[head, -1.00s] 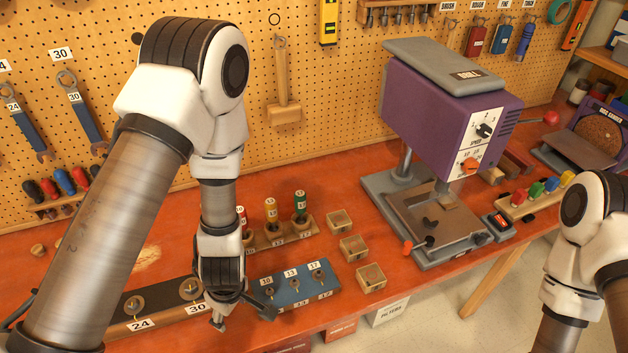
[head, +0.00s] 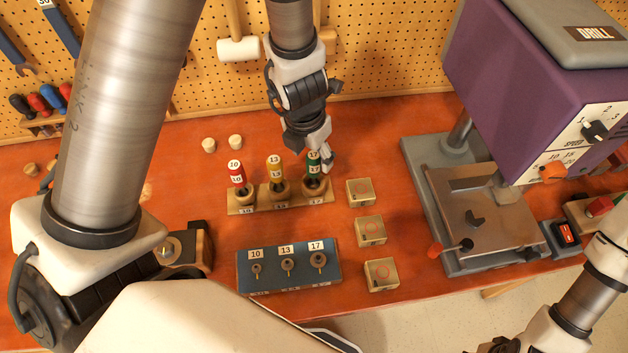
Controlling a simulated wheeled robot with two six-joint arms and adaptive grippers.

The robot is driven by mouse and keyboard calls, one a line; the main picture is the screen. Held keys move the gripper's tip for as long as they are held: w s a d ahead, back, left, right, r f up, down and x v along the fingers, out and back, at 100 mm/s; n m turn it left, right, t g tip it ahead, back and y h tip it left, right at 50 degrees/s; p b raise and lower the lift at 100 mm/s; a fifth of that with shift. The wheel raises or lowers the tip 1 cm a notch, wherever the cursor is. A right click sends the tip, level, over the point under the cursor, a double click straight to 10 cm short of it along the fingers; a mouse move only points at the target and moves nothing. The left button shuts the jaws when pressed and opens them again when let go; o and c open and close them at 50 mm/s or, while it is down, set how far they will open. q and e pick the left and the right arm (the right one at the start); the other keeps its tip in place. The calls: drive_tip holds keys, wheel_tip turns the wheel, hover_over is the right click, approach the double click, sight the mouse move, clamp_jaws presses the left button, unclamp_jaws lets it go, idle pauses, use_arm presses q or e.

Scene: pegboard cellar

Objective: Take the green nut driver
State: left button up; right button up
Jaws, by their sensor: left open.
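The green nut driver (head: 313,171), labelled 17, stands upright in the right-hand hole of a wooden rack (head: 262,206). A red nut driver (head: 237,173) labelled 10 and a yellow one (head: 275,169) labelled 13 stand to its left. My left gripper (head: 318,152) reaches down from above and behind, open, with its fingers at the green handle's top. One finger shows along the handle's right side and partly covers it. I cannot tell whether the fingers touch the handle. My right arm shows at the lower right, with its gripper out of view.
A blue block (head: 243,275) with fittings labelled 10, 13 and 17 lies in front of the rack. Several small wooden boxes (head: 370,231) stand to the right. The purple drill press (head: 500,90) stands beyond them. Two pale pegs (head: 235,141) are behind the rack.

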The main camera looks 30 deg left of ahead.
use_arm(q)
drive_tip(key=shift+w+f, duration=0.2)
drive_tip(key=shift+f, duration=0.3)
drive_tip(key=shift+w+f, duration=0.2)
drive_tip(key=shift+f, duration=0.3)
drive_tip(key=shift+w, duration=0.25)
drive_tip(key=shift+s+r, duration=0.15)
drive_tip(key=shift+s, duration=0.05)
drive_tip(key=shift+c, duration=1.4)
drive_tip(key=shift+s+r, duration=0.1)
drive_tip(key=shift+s, duration=0.05)
drive_tip(key=c, duration=0.5)
drive_tip(key=shift+s, duration=0.1)
clamp_jaws()
use_arm(e)
drive_tip(key=shift+w+f, duration=0.15)
drive_tip(key=shift+f, duration=0.45)
